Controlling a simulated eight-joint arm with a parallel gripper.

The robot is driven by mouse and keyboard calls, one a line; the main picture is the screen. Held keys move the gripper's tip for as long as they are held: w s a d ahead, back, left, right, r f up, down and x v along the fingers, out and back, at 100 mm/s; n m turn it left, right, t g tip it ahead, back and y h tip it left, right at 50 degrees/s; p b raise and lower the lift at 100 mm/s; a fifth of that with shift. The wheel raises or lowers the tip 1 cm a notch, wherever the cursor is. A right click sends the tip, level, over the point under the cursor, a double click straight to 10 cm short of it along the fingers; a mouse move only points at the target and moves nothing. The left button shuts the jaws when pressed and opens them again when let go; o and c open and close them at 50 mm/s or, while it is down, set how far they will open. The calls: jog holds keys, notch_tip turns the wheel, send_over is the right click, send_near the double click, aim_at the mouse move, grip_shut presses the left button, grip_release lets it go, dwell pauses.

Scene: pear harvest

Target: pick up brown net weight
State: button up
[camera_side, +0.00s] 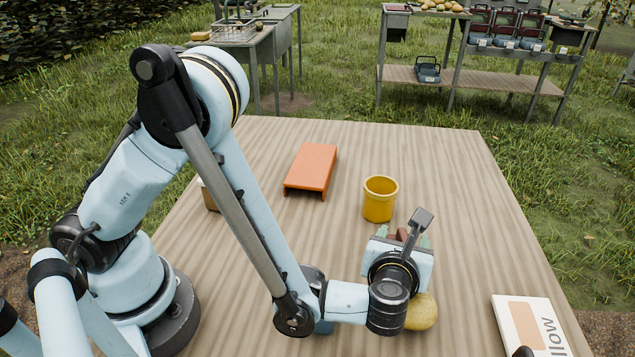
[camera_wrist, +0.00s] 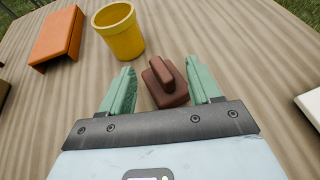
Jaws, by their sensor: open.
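The brown net weight (camera_wrist: 167,86) is a small block with a raised ridge on top, on the table. In the wrist view it lies between the two green fingers of my gripper (camera_wrist: 162,90), nearer the right finger. My gripper is open, and a gap shows between the weight and the left finger. In the side view my gripper (camera_side: 402,240) is low over the table's right half, and only a bit of the brown weight (camera_side: 402,233) shows behind the wrist. How high the fingertips are above the table is hard to tell.
A yellow cup (camera_side: 380,200) stands just beyond my gripper. An orange channel-shaped piece (camera_side: 312,168) lies farther left. A yellow pear-like fruit (camera_side: 422,312) is partly hidden by my wrist. A white card (camera_side: 528,325) lies at the right edge. The table's far right is clear.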

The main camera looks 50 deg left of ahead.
aim_at(404, 236)
jog(key=x, duration=0.4)
jog(key=shift+w+a+f, duration=0.15)
jog(key=shift+w, duration=0.2)
grip_shut()
